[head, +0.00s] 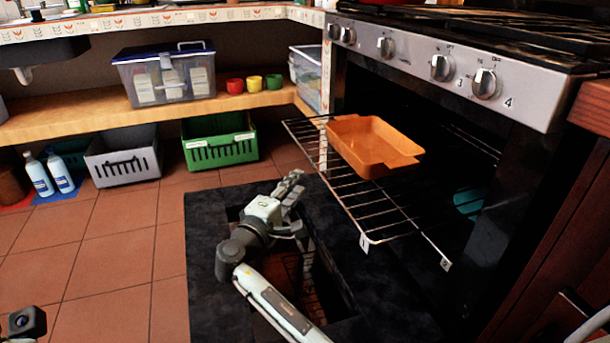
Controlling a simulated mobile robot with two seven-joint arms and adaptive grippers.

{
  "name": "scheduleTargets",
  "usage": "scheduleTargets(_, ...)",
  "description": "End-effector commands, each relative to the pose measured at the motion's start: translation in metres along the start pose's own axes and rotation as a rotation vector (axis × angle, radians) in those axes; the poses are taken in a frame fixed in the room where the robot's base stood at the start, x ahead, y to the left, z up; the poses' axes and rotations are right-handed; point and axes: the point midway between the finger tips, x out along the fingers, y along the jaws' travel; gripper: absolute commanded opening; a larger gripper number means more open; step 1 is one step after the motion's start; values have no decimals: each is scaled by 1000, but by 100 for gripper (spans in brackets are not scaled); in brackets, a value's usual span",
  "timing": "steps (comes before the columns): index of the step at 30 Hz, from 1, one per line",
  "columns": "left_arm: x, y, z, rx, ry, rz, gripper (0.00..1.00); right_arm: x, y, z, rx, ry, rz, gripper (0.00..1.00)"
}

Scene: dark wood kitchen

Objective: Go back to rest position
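My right gripper (298,198) is above the opened oven door (205,255), left of the pulled-out oven rack (365,218). Its fingers look apart and nothing shows between them. An orange baking dish (372,145) sits upright on the rack, apart from the gripper. My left gripper's fingers are not in view. A small dark part at the lower left edge may belong to my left arm, but I cannot tell.
The oven front with knobs (440,66) stands at the right. A wooden shelf (60,122) holds a clear storage box (170,82) and several coloured cups. Grey (125,160) and green (220,143) crates stand below.

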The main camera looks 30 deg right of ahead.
Motion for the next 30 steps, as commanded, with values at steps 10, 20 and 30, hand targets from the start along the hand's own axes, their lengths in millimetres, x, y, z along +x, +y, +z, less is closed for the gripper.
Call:
scheduleTargets(10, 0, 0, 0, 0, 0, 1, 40, -18, 0, 0, 0, -1, 0, 28)
scheduleTargets(20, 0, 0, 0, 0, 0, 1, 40, -18, 0, 0, 0, 1, 0, 28)
scheduleTargets(30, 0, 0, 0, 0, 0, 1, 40, -71, -20, -71, 282, 549, -184, 28)
